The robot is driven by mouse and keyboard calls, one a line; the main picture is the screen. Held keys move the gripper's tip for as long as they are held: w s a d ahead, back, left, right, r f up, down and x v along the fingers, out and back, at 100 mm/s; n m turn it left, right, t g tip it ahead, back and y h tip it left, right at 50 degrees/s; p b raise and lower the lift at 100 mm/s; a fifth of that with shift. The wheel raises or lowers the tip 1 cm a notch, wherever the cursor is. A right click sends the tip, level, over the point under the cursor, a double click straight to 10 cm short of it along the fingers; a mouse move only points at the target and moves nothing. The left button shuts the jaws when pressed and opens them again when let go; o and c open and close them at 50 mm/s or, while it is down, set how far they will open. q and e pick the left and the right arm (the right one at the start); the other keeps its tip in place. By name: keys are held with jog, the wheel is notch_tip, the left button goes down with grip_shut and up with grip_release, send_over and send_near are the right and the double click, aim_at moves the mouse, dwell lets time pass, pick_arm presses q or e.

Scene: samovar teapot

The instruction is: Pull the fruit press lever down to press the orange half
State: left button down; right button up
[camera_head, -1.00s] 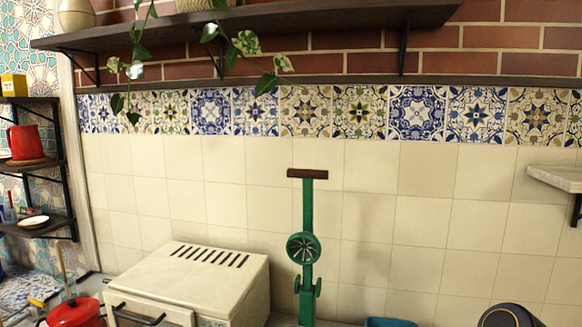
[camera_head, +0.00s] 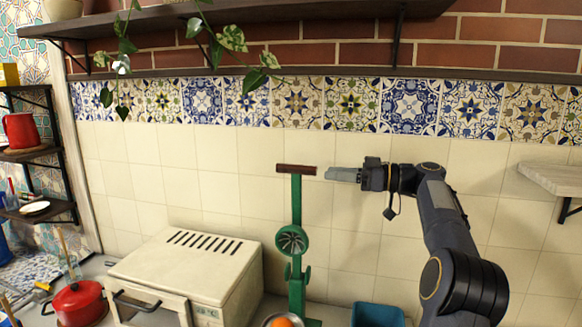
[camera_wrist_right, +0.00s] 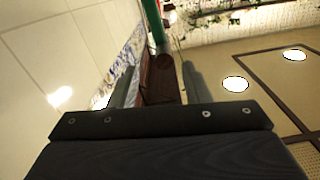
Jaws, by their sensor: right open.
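The green fruit press (camera_head: 297,215) stands upright against the tiled wall, with a brown lever handle (camera_head: 296,169) across its top. An orange half (camera_head: 282,322) shows at the press's foot, at the bottom edge of the head view. My right gripper (camera_head: 330,174) is open and level with the handle, its fingertips just right of the handle's right end. In the right wrist view the brown handle (camera_wrist_right: 158,82) shows between the two spread fingers of the right gripper (camera_wrist_right: 158,85). I cannot tell whether they touch it. My left gripper is not in view.
A cream oven-like box (camera_head: 185,270) stands left of the press, with a red pot (camera_head: 77,303) farther left. A blue container (camera_head: 377,315) is right of the press. A dark wall shelf (camera_head: 290,52) with a trailing plant runs above.

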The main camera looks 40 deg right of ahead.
aim_at(309, 170)
jog(key=x, duration=0.6)
jog(key=shift+s+a+r+p, duration=0.1)
jog(key=shift+s+r+p, duration=0.15)
jog(key=shift+p, duration=0.15)
jog(key=shift+w+a, duration=0.45)
jog(key=shift+w, duration=0.1)
jog(key=shift+f, duration=0.1)
grip_shut()
